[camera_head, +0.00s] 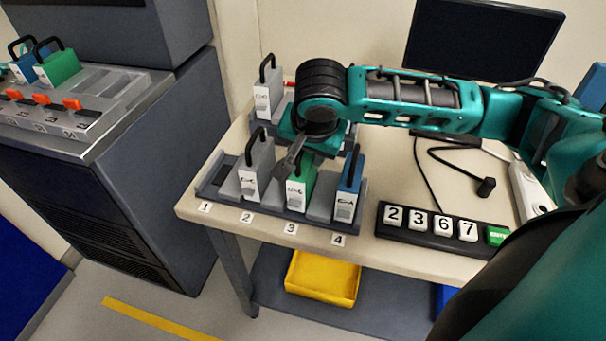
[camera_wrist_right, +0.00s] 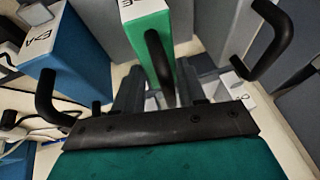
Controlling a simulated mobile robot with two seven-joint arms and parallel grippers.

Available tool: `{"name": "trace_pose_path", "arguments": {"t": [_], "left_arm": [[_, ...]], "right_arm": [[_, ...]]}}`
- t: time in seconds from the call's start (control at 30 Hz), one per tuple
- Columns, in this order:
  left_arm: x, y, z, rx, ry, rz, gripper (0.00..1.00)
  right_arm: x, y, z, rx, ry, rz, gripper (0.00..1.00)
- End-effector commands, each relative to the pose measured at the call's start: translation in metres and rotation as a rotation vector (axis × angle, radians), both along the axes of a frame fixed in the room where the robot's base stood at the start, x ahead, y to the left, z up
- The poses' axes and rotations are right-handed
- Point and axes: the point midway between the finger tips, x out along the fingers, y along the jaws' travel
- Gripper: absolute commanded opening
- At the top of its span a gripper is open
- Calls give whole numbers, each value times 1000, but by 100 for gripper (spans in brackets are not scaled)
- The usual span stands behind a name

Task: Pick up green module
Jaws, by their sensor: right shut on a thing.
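The green module (camera_head: 307,184) with a white front label stands upright in slot 3 of the grey rack (camera_head: 322,205) on the table. My right gripper (camera_head: 298,153) is over it, pointing down, and hides its top and handle in the head view. In the right wrist view, the green module (camera_wrist_right: 148,40) has its black loop handle (camera_wrist_right: 157,58) between the fingers of my right gripper (camera_wrist_right: 160,88), which is shut on it. The module still appears seated in the rack. My left gripper is not in view.
A grey module (camera_head: 257,170) stands in slot 2 and a blue module (camera_head: 348,190) in slot 4, close beside. Slot 1 looks empty. Another grey module (camera_head: 267,93) stands behind. A keypad (camera_head: 440,226) is at right. Another green module (camera_head: 58,66) sits in the left console.

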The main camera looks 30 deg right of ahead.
Motion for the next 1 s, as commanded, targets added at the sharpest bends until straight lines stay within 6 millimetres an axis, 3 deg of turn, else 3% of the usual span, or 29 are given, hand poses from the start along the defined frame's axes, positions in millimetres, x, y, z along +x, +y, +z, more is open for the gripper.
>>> {"name": "trace_pose_path", "arguments": {"t": [0.3, 0.63, 0.87, 1.0], "left_arm": [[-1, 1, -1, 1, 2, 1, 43], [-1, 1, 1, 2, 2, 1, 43], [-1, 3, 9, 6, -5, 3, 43], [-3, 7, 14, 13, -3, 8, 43]], "right_arm": [[0, 0, 1, 1, -2, 1, 3], [1, 1, 6, 3, -3, 1, 3], [1, 1, 40, 5, -9, 0, 0], [2, 1, 77, 4, -10, 0, 0]]}}
